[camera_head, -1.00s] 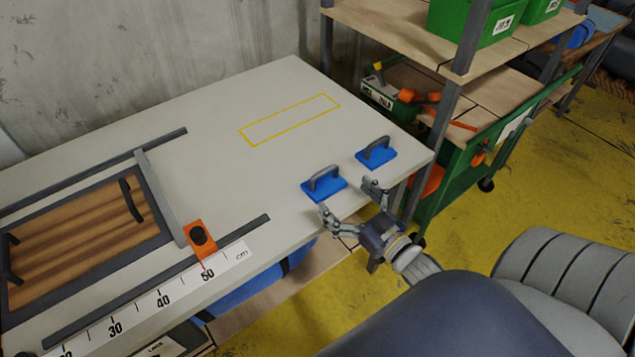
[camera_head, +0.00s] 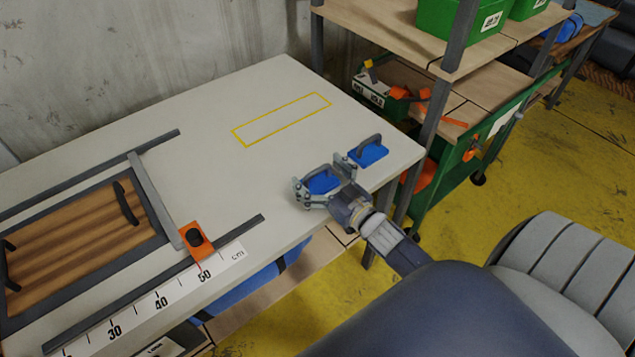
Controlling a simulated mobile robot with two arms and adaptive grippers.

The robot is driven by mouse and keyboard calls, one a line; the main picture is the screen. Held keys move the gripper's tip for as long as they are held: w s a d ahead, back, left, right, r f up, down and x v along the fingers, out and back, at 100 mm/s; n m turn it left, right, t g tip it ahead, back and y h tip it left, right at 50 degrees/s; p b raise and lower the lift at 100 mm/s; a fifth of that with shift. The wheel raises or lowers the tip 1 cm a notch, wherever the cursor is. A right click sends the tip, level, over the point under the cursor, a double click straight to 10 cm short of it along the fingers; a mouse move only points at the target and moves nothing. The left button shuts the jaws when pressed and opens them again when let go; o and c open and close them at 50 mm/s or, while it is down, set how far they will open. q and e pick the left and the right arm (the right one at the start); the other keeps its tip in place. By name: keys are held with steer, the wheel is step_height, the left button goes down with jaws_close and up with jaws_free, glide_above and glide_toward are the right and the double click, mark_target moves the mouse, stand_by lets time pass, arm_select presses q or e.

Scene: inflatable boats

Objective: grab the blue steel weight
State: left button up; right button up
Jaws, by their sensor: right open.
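Two blue steel weights with dark grey handles are on the light table (camera_head: 215,200) near its right corner. The nearer weight (camera_head: 321,183) lies between the spread fingers of my right gripper (camera_head: 325,183), which partly hide it and its handle. The gripper is open, and I cannot tell whether its fingers touch the weight. The farther weight (camera_head: 369,153) sits just beyond, to the right, with its handle in clear view. My left gripper is not in view.
A yellow outlined rectangle (camera_head: 283,119) on the table is empty. A wooden board with handles (camera_head: 75,235) lies at left between dark rails, beside a ruler (camera_head: 160,303) and an orange stop (camera_head: 196,240). A shelf with green bins (camera_head: 455,20) stands at the right.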

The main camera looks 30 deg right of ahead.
steer(key=c, duration=2)
steer(key=shift+w+r, duration=0.1)
steer(key=shift+r, duration=0.1)
steer(key=shift+c, duration=0.2)
